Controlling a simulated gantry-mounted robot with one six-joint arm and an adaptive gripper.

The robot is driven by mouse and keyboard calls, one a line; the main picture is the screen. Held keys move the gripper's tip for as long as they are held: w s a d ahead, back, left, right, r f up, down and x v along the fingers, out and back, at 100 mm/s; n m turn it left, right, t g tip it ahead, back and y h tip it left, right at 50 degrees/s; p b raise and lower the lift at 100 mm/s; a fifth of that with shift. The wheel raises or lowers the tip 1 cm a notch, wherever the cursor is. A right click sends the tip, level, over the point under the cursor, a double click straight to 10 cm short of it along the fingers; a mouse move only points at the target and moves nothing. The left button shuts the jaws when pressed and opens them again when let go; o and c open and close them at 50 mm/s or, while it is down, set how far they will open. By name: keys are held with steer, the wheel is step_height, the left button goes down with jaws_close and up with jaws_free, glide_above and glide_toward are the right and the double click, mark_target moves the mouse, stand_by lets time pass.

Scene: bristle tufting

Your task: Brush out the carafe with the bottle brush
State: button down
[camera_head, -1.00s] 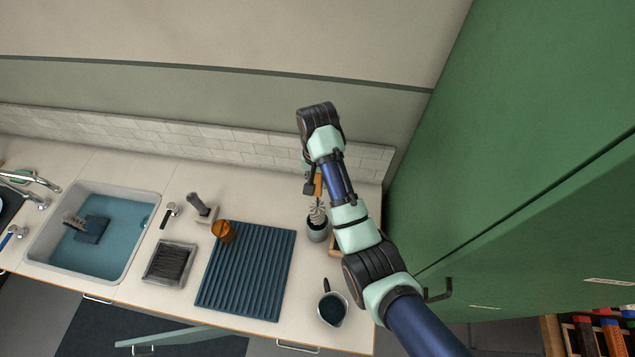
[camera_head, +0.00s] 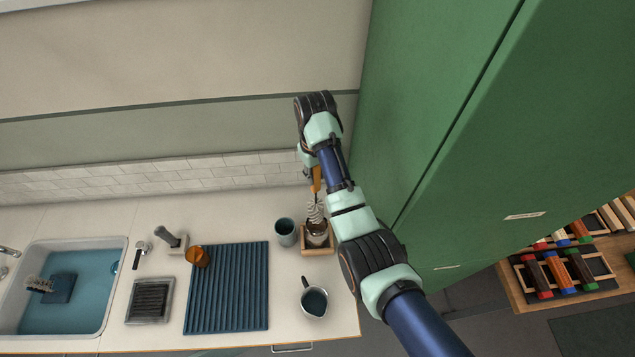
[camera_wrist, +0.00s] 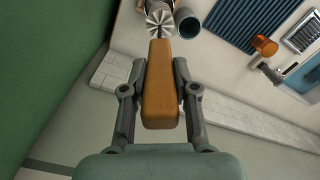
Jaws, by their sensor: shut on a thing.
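My gripper (camera_wrist: 160,90) is shut on the orange-brown handle of the bottle brush (camera_wrist: 160,98), which points away from the wrist. In the head view the brush's pale spiral bristles (camera_head: 315,212) hang below the handle. They are at or just above the mouth of a brownish vessel, apparently the carafe (camera_head: 317,238), which stands upright on a wooden tray (camera_head: 324,249). In the wrist view the bristle head hides most of the carafe. I cannot tell whether the brush tip is inside the mouth.
A grey-blue cup (camera_head: 286,232) stands close left of the carafe. A jug (camera_head: 314,302) stands nearer the front edge. A sink (camera_head: 110,300) is at left; a green cabinet (camera_head: 440,110) rises close at right.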

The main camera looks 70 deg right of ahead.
steer(key=shift+s+r, duration=0.15)
steer(key=shift+s, duration=0.2)
steer(key=shift+w+d, duration=0.1)
steer(key=shift+w, duration=0.1)
steer(key=shift+f, duration=0.75)
steer(key=b, duration=0.4)
glide_above(316, 205)
steer(key=f, duration=0.6)
steer(key=d+f, duration=0.1)
steer(key=f, duration=0.2)
steer(key=shift+w+f, duration=0.1)
steer(key=shift+f, duration=0.25)
steer(key=shift+f+b, duration=3)
steer(key=shift+f, duration=1.65)
steer(key=shift+w+d+b, duration=0.25)
steer(key=shift+d+b, duration=0.2)
steer(key=shift+b, duration=0.15)
